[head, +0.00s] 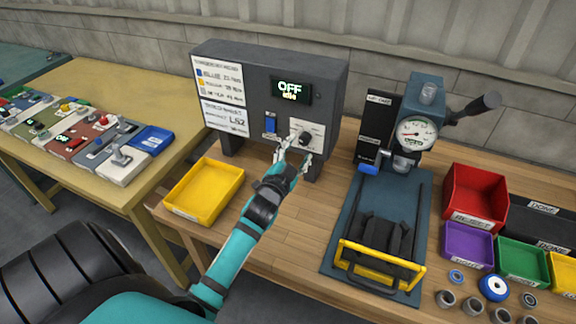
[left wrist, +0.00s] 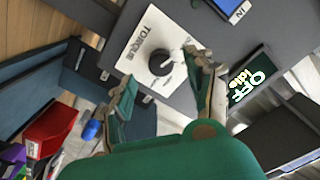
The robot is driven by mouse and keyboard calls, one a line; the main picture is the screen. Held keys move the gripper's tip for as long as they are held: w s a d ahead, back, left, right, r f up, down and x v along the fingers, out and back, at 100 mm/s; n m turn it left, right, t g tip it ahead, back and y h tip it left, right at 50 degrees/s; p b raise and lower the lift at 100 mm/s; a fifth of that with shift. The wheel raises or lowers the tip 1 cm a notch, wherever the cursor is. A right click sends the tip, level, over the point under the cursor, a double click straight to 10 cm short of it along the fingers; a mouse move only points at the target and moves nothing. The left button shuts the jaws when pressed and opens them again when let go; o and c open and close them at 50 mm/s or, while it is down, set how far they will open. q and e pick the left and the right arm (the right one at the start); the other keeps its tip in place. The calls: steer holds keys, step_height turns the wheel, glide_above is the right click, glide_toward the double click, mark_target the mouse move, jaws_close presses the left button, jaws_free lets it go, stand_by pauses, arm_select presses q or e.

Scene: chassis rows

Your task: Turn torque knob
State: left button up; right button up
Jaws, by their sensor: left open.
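The black torque knob (head: 304,137) sits on a white dial plate on the front of the dark grey control box (head: 328,85). In the left wrist view the knob (left wrist: 160,60) shows on its plate (left wrist: 150,40) lettered TORQUE. My left gripper (head: 294,150) is at the box front by the knob. In the left wrist view its fingers (left wrist: 163,82) are spread, one on each side of the knob's near side. I cannot tell whether either finger touches it. The display (head: 290,90) reads OFF, idle. My right gripper is not in view.
A blue switch (head: 270,123) is left of the knob. A yellow tray (head: 205,187) stands at the bench's left. A press with a gauge (head: 417,132) stands right of the box. A red bin (head: 476,196) and several smaller bins are at far right. Bare bench (head: 270,245) lies in front.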

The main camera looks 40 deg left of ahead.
arm_select(q)
steer(key=v, duration=0.8)
steer(key=shift+s, duration=0.1)
steer(key=s+d+f+n+g+h, duration=0.1)
steer(key=s+d+f+g+h, duration=0.1)
steer(key=s+d+f+g, duration=0.45)
steer(key=s+d+f+n+g+h, duration=0.1)
steer(key=s+d+f+g, duration=0.15)
steer(key=s, duration=0.65)
steer(key=s+d+f+n+g+h, duration=0.1)
steer(key=s+d+f+g+h, duration=0.15)
steer(key=s+d+g, duration=0.4)
steer(key=s+a+f, duration=0.1)
steer(key=s+f, duration=0.1)
steer(key=f, duration=1.2)
steer(key=s+f, duration=0.2)
steer(key=f, duration=1.3)
steer(key=s+a+f+y, duration=0.1)
steer(key=s+a+f, duration=0.2)
steer(key=s+f, duration=1)
steer(key=shift+s+f+m+g, duration=0.35)
steer(key=shift+s+g, duration=0.1)
steer(key=shift+s, duration=0.65)
